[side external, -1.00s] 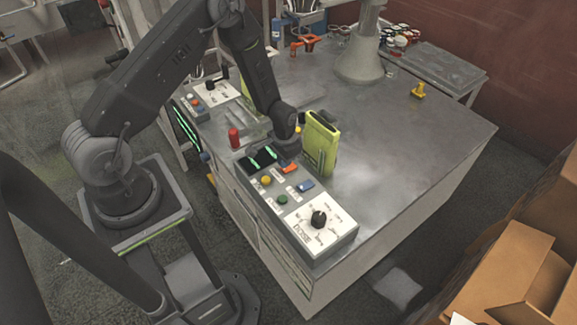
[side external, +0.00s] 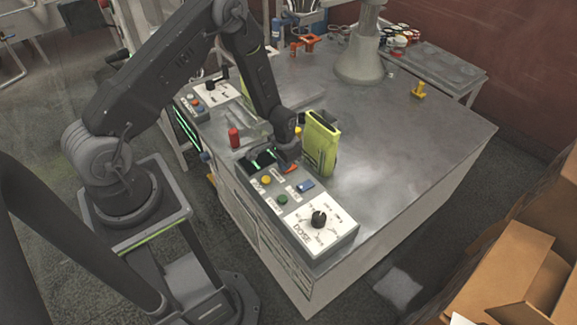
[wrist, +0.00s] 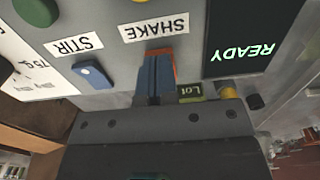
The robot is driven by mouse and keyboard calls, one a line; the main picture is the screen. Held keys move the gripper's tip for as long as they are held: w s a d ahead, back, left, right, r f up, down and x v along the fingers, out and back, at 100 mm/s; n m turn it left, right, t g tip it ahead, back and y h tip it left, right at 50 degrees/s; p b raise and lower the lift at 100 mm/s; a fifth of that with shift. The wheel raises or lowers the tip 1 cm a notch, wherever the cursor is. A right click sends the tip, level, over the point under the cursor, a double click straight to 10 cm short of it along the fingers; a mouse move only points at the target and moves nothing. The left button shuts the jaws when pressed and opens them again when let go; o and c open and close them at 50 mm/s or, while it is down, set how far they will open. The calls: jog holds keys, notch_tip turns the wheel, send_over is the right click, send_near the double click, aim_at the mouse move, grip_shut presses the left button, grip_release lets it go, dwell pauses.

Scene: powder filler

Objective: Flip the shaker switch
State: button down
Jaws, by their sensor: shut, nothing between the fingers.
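The control panel (side external: 268,182) on the machine's near edge carries an orange shaker switch (side external: 291,168). In the wrist view the orange switch (wrist: 160,53) shows at the edge of my fingers, beside the SHAKE label (wrist: 155,27). My gripper (wrist: 155,75) is shut and empty, its fingertips right over the switch and hiding most of it. I cannot tell whether they touch it or which way the switch is tipped. In the side view my gripper (side external: 287,158) is low over the panel, between the display and the yellow-green holder.
A blue STIR switch (wrist: 92,74) sits beside the shaker switch. A dark READY display (wrist: 250,38) is on its other side. The yellow-green holder (side external: 321,143) stands close to my gripper. A DOSE dial (side external: 318,218) and yellow and green buttons share the panel. The metal tabletop is mostly clear.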

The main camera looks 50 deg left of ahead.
jog(key=shift+f, duration=0.25)
jog(key=shift+r, duration=3.5)
jog(key=shift+r, duration=0.15)
jog(key=s+d+r+t, duration=0.1)
jog(key=s+d+r, duration=0.1)
jog(key=r, duration=0.9)
jog(key=s+d+r+t, duration=0.1)
jog(key=d+r+t, duration=0.1)
jog(key=r, duration=0.9)
jog(key=s+d+r+t, duration=0.2)
jog(key=s+d+r, duration=0.2)
jog(key=s+r, duration=0.8)
jog(key=s, duration=0.4)
jog(key=shift+s+d+t, duration=0.2)
jog(key=shift+s+t, duration=0.1)
jog(key=shift+s, duration=0.1)
